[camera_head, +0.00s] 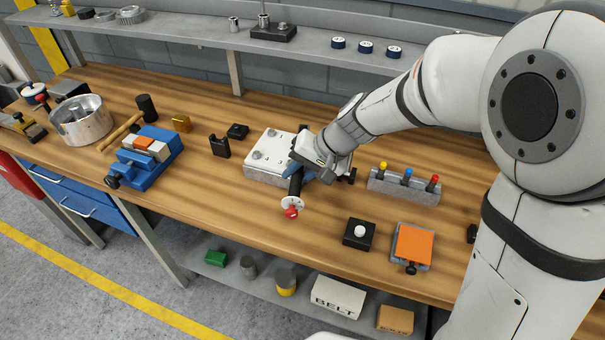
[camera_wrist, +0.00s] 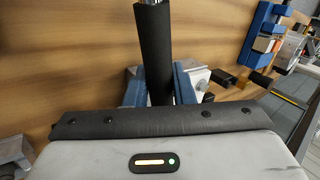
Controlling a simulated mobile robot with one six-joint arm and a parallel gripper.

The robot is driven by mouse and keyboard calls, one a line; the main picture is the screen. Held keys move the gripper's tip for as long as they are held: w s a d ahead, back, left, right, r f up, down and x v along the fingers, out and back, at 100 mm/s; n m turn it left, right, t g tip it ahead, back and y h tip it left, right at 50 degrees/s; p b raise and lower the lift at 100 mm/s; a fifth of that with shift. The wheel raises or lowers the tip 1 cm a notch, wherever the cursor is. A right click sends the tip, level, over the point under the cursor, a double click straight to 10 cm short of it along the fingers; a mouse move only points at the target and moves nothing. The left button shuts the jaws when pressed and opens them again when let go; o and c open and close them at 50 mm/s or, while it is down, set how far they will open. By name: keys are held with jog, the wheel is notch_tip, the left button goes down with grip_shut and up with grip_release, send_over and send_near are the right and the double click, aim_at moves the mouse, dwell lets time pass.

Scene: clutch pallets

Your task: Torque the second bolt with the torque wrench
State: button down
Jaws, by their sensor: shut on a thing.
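The torque wrench shows as a black handle (camera_head: 295,186) in the head view, beside a white block. In the wrist view the black handle (camera_wrist: 154,50) runs up the picture to a metal part at the top edge. My gripper (camera_head: 302,174) is shut on this handle, with its blue fingers (camera_wrist: 159,85) on either side. The pale block (camera_head: 264,172) lies just left of my gripper, with bolt heads (camera_head: 257,155) on its top. My gripper and wrist cover its right part. I cannot tell whether the wrench sits on a bolt.
A white disc with a red knob (camera_head: 291,207) shows at the handle's lower end. A grey rack (camera_head: 403,190) with coloured-top pegs stands to the right. A blue vise (camera_head: 146,165) and black blocks (camera_head: 220,147) are left.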

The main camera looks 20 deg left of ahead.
jog(key=shift+a, duration=0.4)
jog(key=shift+s+a+m+t, duration=0.1)
jog(key=shift+a+m+t, duration=0.5)
jog(key=shift+a+m, duration=0.4)
jog(key=shift+r, duration=0.1)
jog(key=shift+a+m+t, duration=0.5)
jog(key=shift+a+m, duration=0.3)
jog(key=shift+a, duration=0.25)
jog(key=shift+p, duration=0.3)
